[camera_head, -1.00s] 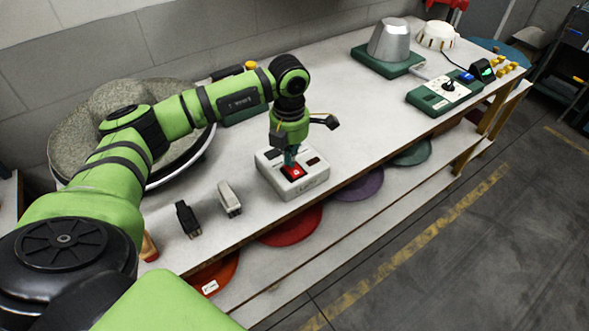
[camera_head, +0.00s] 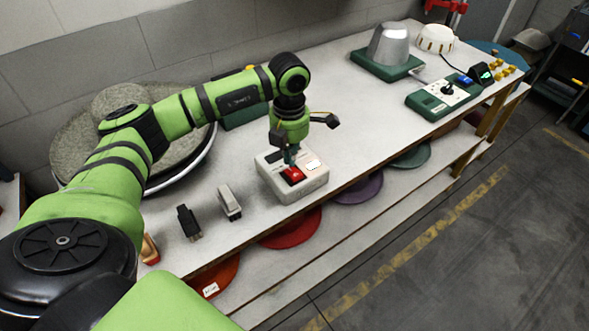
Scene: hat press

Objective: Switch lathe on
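A light grey switch box (camera_head: 310,187) sits on the bench near its front edge. Its red switch (camera_head: 294,175) is on the top face, and a small window beside it (camera_head: 313,164) glows white. My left gripper (camera_head: 291,156) points down at the box, with its tip at or just above the red switch; whether it touches I cannot tell. Its fingers are small and partly hidden, so I cannot tell whether they are open or shut. My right gripper is not in view. A large grey round disc, partly behind my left arm (camera_head: 75,150), lies at the left.
A black plug (camera_head: 188,222) and a grey plug (camera_head: 229,202) lie left of the box. A metal hat form on a green base (camera_head: 388,45) and a green control box (camera_head: 440,97) stand at the far right. The bench between is clear.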

